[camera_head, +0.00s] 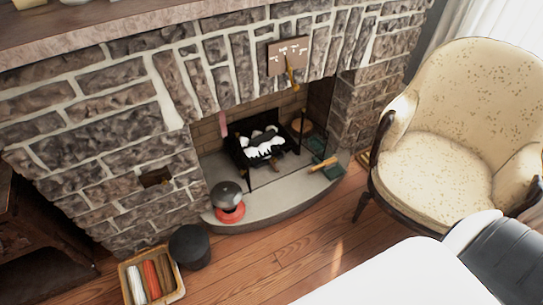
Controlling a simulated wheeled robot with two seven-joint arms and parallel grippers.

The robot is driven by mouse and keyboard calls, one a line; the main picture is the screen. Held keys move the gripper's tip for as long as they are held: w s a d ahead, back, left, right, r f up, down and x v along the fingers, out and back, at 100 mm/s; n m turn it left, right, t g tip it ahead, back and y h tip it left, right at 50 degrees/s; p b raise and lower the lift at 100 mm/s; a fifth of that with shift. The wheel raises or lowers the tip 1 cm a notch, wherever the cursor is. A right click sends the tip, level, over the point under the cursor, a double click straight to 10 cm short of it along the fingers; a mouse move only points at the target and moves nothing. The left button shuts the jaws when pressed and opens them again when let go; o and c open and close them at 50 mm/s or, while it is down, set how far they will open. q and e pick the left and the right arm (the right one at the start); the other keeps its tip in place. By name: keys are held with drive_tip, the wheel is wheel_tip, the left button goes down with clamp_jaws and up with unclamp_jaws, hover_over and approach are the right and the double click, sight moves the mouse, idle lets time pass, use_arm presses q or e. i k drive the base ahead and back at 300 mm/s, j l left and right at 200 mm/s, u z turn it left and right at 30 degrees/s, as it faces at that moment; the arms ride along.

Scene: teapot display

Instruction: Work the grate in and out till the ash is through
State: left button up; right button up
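The black fire grate (240,152) stands inside the fireplace opening, on the pale stone hearth (262,203). Dark lumps and white, ash-like matter (266,147) lie in it. A small brownish piece, perhaps a handle, shows at its front, too small to make out. The space under the grate is dark, so I cannot tell whether ash lies below. Neither of my grippers shows in the head view. White and dark rounded parts at the lower right look like my own body, with no fingers visible.
A grey kettle (226,193) sits on a red stand at the hearth's left. A black bucket (190,248) and a box (178,289) of rolls stand on the floor. A green tray (327,168) lies on the hearth's right. A cream armchair (440,175) stands right. Wooden floor before the hearth is clear.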

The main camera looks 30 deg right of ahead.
sight(251, 152)
drive_tip(key=i+l+z, duration=0.15)
drive_tip(key=i+l, duration=0.3)
drive_tip(key=i+l+z, duration=0.1)
drive_tip(key=i+l, duration=0.25)
drive_tip(key=i, duration=0.3)
